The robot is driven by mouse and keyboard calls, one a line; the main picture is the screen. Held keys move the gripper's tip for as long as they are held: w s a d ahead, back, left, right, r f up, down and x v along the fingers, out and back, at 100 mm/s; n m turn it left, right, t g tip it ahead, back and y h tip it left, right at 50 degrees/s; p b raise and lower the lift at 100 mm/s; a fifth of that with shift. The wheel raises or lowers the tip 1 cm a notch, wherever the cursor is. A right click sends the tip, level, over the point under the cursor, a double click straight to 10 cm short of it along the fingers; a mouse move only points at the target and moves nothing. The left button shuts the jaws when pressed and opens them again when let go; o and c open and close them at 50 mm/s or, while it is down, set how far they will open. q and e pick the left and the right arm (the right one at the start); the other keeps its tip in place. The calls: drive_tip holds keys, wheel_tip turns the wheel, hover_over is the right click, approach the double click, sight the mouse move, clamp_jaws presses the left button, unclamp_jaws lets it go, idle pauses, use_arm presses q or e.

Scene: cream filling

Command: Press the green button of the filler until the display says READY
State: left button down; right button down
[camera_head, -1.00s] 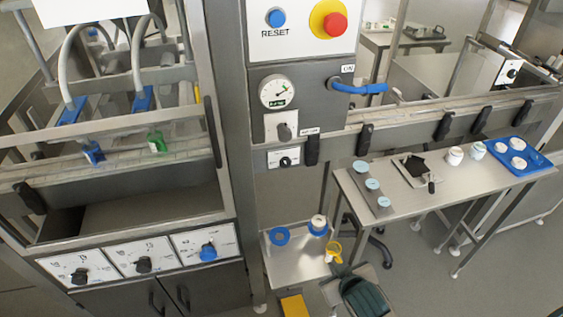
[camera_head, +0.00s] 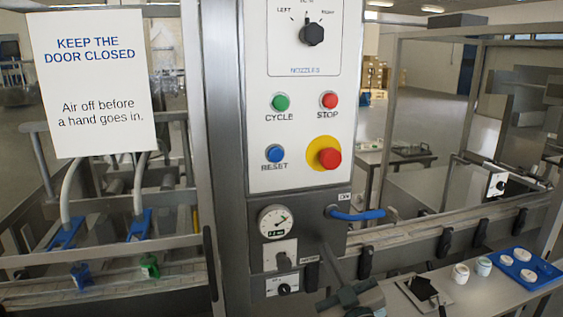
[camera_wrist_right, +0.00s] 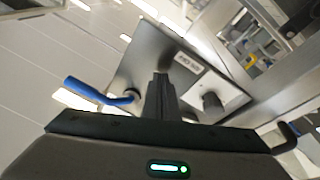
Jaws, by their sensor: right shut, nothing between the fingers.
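The round green button (camera_head: 281,102), labelled CYCLE, is on the upper white panel of the filler's column in the head view. A red STOP button (camera_head: 330,100) is to its right. My right gripper (camera_head: 326,250) is at the bottom centre, well below the green button and in front of the lower column. Its fingers are shut and empty. In the right wrist view the shut fingers (camera_wrist_right: 161,80) point toward a grey box with a blue handle (camera_wrist_right: 100,92). My left gripper is out of view.
Near the green button are a blue RESET button (camera_head: 275,153), a red emergency button (camera_head: 329,158) on yellow, and a NOZZLES knob (camera_head: 312,34). A blue lever (camera_head: 357,215) juts out right of the gauge (camera_head: 273,222). A door sign (camera_head: 92,85) hangs at left.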

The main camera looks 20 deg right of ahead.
drive_tip(key=s+a+r+n+t+y, duration=0.15)
drive_tip(key=a+r+n+y, duration=0.25)
drive_tip(key=r+n+y, duration=0.5)
drive_tip(key=s+a+r+n+t+y, duration=0.1)
drive_tip(key=s+a+r+n+y, duration=0.25)
drive_tip(key=r, duration=1.05)
drive_tip(key=s+a+r+n+g+y, duration=0.4)
drive_tip(key=n+g+y, duration=0.1)
drive_tip(key=n+g, duration=0.5)
drive_tip(key=s+a+r+n+g+y, duration=0.45)
drive_tip(key=n+g, duration=0.35)
drive_tip(key=n, duration=0.3)
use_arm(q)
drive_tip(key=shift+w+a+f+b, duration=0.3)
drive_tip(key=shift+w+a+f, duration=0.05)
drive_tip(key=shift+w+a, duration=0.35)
use_arm(e)
drive_tip(key=w+d+r+t+h, duration=0.2)
drive_tip(key=d+t+h, duration=0.4)
drive_tip(key=h, duration=0.4)
drive_tip(key=shift+w+d+r, duration=0.35)
drive_tip(key=shift+w+d, duration=0.4)
drive_tip(key=shift+d, duration=0.05)
drive_tip(key=shift+m, duration=0.25)
